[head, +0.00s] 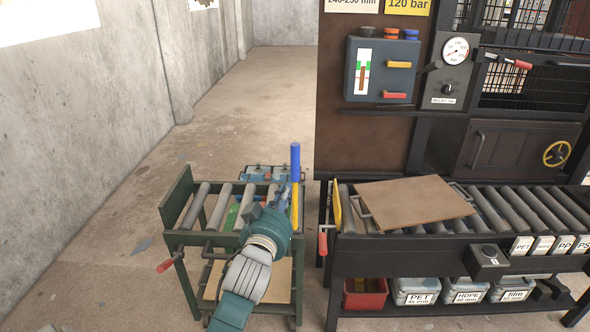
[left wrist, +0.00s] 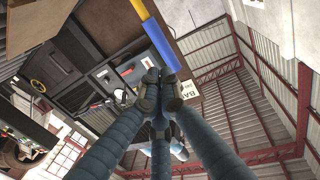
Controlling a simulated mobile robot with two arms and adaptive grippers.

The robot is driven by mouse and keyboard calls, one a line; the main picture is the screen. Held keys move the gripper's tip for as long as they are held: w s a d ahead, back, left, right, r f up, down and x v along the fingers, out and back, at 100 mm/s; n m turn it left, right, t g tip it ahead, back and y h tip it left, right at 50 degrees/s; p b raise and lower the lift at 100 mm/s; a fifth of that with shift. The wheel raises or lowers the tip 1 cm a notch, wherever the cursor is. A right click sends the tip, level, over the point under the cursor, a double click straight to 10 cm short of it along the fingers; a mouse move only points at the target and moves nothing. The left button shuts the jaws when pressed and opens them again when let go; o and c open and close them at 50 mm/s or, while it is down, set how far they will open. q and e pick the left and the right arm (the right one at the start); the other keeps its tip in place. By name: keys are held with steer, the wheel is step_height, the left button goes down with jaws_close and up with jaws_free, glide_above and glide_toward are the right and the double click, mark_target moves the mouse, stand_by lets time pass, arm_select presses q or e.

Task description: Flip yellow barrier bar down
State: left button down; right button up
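A bar with a yellow lower part (head: 295,207) and a blue upper part (head: 295,163) stands upright at the right end of the green roller cart (head: 176,238). In the left wrist view its yellow part (left wrist: 137,10) and blue part (left wrist: 158,45) run down towards the fingertips. A second yellow bar (head: 337,206) stands at the left end of the black roller conveyor (head: 385,244). My left gripper (head: 284,194) is just left of the bar on the cart. Its fingers (left wrist: 161,88) look shut together; contact with the bar is unclear. My right gripper is out of view.
A brown sheet (head: 412,202) lies on the conveyor rollers. Red-tipped handles stick out from the cart (head: 166,265) and the conveyor end (head: 323,243). A narrow gap separates cart and conveyor. A control box (head: 380,70) and gauge panel (head: 452,72) stand behind. Floor left is mostly clear.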

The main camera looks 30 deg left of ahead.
mark_target(297, 164)
arm_select(q)
steer(key=p+x, duration=0.2)
steer(key=x, duration=0.8)
steer(key=shift+w+a+f, duration=0.1)
steer(key=shift+w, duration=0.2)
